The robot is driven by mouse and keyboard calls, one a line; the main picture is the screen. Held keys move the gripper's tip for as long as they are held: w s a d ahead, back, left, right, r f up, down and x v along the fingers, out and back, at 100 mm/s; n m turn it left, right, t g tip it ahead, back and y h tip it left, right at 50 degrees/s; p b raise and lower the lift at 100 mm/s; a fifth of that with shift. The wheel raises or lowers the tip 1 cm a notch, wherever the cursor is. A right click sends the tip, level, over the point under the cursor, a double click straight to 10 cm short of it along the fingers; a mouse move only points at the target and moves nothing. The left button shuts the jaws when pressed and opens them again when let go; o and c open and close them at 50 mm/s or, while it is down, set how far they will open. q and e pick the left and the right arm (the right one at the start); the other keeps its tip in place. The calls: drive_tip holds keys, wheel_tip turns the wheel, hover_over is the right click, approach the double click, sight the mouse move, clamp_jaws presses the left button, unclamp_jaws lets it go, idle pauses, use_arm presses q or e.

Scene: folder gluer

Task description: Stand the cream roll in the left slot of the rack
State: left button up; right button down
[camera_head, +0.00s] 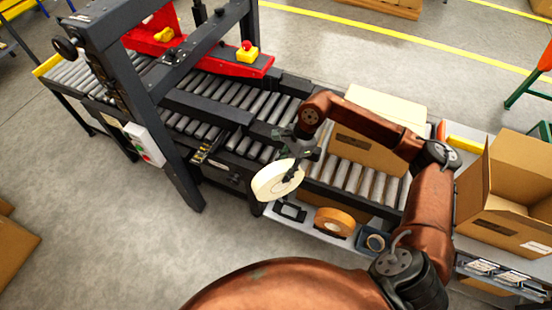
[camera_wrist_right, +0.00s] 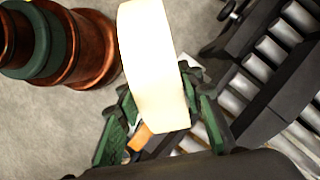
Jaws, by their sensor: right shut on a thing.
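The cream roll (camera_head: 272,184) is a broad, pale ring, tilted, held up in the air near the machine's front side. My right gripper (camera_head: 300,166) is shut on its right side. In the right wrist view the roll (camera_wrist_right: 155,65) stands between the green-padded fingers (camera_wrist_right: 160,125) and hides part of what lies beyond. A black open frame (camera_head: 290,211), perhaps part of the rack, lies on the pale shelf just below and right of the roll. I cannot make out the rack's separate slots. My left gripper is not in view.
An orange-brown roll (camera_head: 335,222) is on the shelf right of the black frame, beside a dark bin (camera_head: 373,241) with a small roll. An open carton (camera_head: 510,190) stands far right.

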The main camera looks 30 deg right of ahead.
use_arm(q)
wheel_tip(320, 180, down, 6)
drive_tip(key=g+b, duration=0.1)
drive_tip(key=b, duration=0.8)
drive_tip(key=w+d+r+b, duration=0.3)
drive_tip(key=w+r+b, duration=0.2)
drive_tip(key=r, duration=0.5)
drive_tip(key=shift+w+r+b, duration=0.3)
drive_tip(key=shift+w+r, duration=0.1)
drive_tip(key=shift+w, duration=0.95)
use_arm(e)
drive_tip(key=d+f+m+t, duration=0.1)
drive_tip(key=d+f+m, duration=0.2)
drive_tip(key=f, duration=1)
drive_tip(key=d+f+m+t+h, duration=0.1)
drive_tip(key=d+f+m, duration=0.3)
drive_tip(key=f, duration=0.9)
drive_tip(key=shift+w+f+m+t, duration=0.25)
drive_tip(key=shift+m+t, duration=0.35)
drive_tip(key=shift+m, duration=0.9)
drive_tip(key=shift+f, duration=0.2)
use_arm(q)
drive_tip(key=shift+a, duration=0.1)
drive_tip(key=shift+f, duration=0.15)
use_arm(e)
drive_tip(key=shift+f, duration=0.15)
